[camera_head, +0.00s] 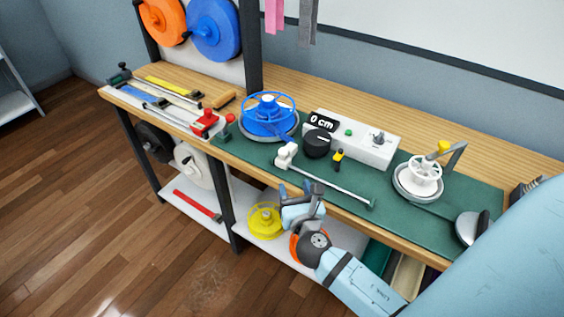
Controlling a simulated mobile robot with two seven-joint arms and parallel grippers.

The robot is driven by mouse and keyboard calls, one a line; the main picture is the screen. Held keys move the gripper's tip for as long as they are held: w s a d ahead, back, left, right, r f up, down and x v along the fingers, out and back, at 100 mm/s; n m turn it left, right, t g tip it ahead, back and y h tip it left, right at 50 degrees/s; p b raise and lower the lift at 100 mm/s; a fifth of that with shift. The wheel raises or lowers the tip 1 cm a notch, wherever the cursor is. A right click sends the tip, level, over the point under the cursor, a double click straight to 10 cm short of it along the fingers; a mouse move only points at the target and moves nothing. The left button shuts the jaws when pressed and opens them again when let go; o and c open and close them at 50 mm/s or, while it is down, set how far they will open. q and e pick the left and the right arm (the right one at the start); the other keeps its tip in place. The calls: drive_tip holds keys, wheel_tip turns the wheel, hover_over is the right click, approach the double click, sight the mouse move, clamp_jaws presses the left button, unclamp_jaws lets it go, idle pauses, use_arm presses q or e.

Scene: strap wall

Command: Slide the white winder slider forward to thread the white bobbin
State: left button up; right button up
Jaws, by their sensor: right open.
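The white winder slider (285,154) sits at the left end of a thin metal rod (335,188) on the green mat (260,155). The white bobbin (424,169) stands on a round grey base near the right end of the bench, away from the slider. A blue reel (268,112) stands behind the slider, with a blue strap end reaching toward it. My right gripper (302,189) is open and empty at the bench's front edge, below and right of the slider in the picture. My left gripper is not in view.
A white control box (370,148) reading "0 cm", with a black knob (317,144), stands behind the rod. A small yellow-and-black tool (338,157) is beside it. A grey dome (467,228) sits at the right. A yellow reel (264,219) lies on the lower shelf.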

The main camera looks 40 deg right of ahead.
sight(285, 155)
drive_tip(key=shift+n, duration=0.3)
drive_tip(key=p+x, duration=0.1)
drive_tip(key=x, duration=1.3)
drive_tip(key=shift+s+d+r, duration=0.1)
drive_tip(key=shift+d+r, duration=0.05)
drive_tip(key=shift+r, duration=0.05)
clamp_jaws()
